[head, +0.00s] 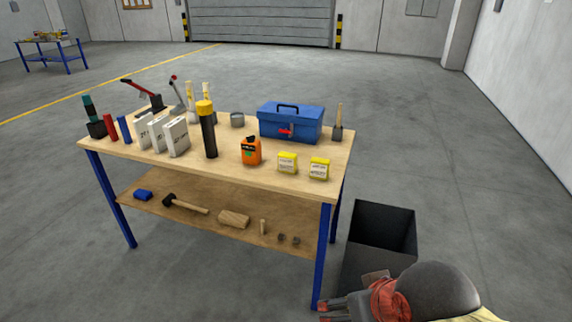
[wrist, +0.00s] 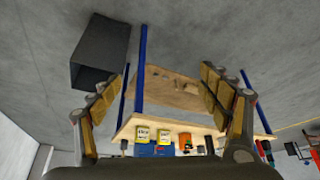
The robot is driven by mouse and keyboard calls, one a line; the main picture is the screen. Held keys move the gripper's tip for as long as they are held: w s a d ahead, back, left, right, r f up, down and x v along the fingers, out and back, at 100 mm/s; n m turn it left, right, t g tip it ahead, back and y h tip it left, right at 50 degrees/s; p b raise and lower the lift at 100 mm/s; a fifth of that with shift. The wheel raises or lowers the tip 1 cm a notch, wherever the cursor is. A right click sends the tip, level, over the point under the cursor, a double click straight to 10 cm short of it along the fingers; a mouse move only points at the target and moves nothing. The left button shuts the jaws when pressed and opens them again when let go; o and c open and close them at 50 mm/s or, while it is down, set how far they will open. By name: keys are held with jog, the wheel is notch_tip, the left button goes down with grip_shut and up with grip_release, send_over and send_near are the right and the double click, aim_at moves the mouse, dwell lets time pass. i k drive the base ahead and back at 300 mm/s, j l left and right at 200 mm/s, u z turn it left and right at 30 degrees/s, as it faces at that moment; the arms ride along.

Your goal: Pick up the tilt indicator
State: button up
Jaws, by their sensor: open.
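In the head view my gripper (head: 345,302) is at the lower right, beside the bench's front right leg and apart from the boxes.
A mallet (head: 185,204) lies on the lower shelf. A dark open bin (head: 382,230) stands right of the bench.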

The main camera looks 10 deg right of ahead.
aim_at(287, 162)
jog(key=i+j, duration=0.65)
jog(key=j, duration=0.15)
jog(key=i+j+u, duration=0.1)
jog(key=i+j, duration=0.55)
jog(key=j, duration=0.2)
